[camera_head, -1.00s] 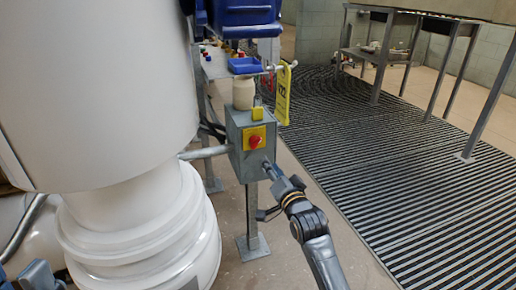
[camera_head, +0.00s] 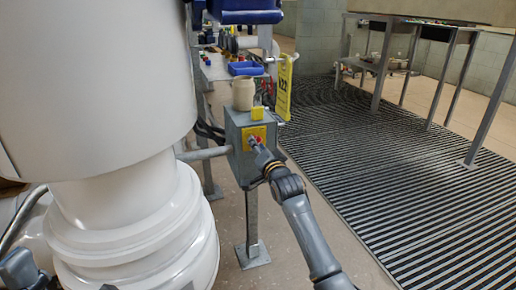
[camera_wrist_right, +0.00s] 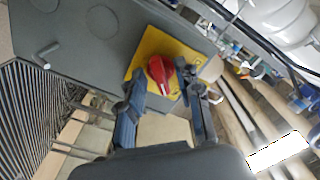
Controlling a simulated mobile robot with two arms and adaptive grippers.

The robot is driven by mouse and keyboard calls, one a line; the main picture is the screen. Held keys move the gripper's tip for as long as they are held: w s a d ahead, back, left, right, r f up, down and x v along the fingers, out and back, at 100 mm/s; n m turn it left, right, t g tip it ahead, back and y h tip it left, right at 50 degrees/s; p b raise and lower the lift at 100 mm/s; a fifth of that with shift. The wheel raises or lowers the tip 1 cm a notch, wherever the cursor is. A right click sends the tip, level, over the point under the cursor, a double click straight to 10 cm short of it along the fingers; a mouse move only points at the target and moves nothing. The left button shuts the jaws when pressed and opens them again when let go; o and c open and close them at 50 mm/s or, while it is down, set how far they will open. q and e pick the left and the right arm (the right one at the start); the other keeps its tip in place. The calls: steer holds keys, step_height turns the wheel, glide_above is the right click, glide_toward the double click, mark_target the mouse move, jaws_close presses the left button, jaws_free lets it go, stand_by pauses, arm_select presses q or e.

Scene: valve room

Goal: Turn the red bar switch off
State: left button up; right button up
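The red bar switch (camera_head: 258,140) sits on a yellow plate (camera_head: 248,132) on the front of a grey box (camera_head: 236,161) on a post. In the right wrist view the red switch (camera_wrist_right: 160,69) shows whole on its yellow plate (camera_wrist_right: 182,48). My right gripper (camera_head: 256,146) is in front of the switch and partly covers it. In the wrist view its fingers (camera_wrist_right: 166,88) are apart, one to each side of the switch's lower end, with nothing between them gripped; contact is unclear. A part of my left arm (camera_head: 20,268) shows at the lower left edge.
A large white pipe (camera_head: 125,230) stands left of the box. A black striped mat (camera_head: 400,150) covers the floor at right, with a metal table (camera_head: 470,50) behind.

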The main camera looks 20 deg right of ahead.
jaws_close()
